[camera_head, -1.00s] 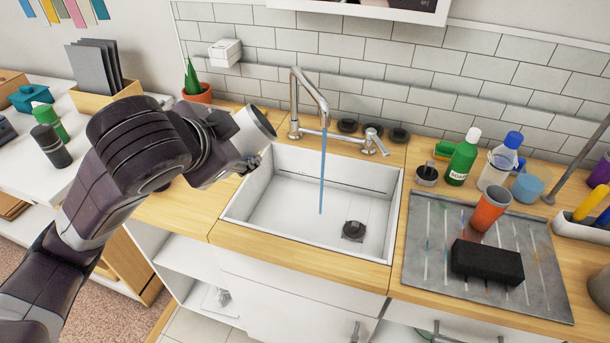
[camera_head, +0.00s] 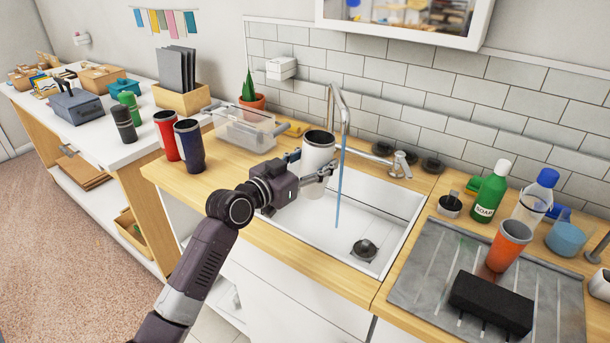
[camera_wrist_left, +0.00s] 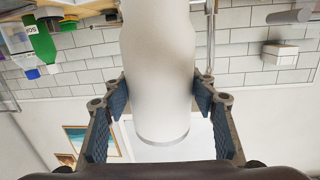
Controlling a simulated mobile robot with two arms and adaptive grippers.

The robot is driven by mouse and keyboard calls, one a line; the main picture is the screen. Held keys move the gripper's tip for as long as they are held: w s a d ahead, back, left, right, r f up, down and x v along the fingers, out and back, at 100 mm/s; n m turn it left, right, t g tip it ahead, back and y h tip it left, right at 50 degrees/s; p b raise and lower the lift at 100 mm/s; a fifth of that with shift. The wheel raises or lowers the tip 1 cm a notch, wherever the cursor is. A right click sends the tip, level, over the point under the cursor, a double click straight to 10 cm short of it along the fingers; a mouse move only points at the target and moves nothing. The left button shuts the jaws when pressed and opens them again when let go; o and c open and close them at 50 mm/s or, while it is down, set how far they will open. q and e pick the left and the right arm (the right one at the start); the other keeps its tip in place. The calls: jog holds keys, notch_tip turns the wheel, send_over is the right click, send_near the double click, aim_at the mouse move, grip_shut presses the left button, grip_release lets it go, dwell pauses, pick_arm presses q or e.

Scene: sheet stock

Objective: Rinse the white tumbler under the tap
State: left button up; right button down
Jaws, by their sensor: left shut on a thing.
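The white tumbler (camera_head: 317,158) is held about upright above the left part of the sink (camera_head: 385,208), its dark-rimmed mouth up. My left gripper (camera_head: 314,174) is shut on its side. In the left wrist view the white tumbler (camera_wrist_left: 158,75) stands between the two blue-padded fingers (camera_wrist_left: 160,100). The metal tap (camera_head: 339,100) rises behind the sink. A thin blue water stream (camera_head: 340,185) falls from it just right of the tumbler. In the head view the stream appears beside the tumbler, not into its mouth. My right gripper is not in view.
A clear bin (camera_head: 243,132), a red tumbler (camera_head: 166,136) and a dark blue tumbler (camera_head: 190,146) stand left of the sink. An orange cup (camera_head: 508,245) and a black block (camera_head: 491,303) are on the drainboard (camera_head: 427,275) at right. A green soap bottle (camera_head: 489,190) stands behind.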

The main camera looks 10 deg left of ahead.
aim_at(305, 167)
pick_arm(q)
jog(key=a+f, duration=0.1)
jog(key=w+a+f+n+t+y, duration=0.1)
jog(key=shift+a+f+n, duration=0.15)
jog(key=shift+f+n, duration=0.15)
jog(key=shift+f, duration=0.05)
jog(key=shift+w+a+f+t, duration=0.1)
jog(key=shift+a+f+t, duration=0.1)
jog(key=shift+t, duration=0.1)
jog(key=shift+a, duration=0.1)
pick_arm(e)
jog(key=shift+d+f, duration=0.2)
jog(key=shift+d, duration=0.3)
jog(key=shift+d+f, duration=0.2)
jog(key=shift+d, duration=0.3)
pick_arm(q)
jog(key=shift+y, duration=0.4)
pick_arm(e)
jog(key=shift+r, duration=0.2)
pick_arm(q)
jog(key=shift+f, duration=0.1)
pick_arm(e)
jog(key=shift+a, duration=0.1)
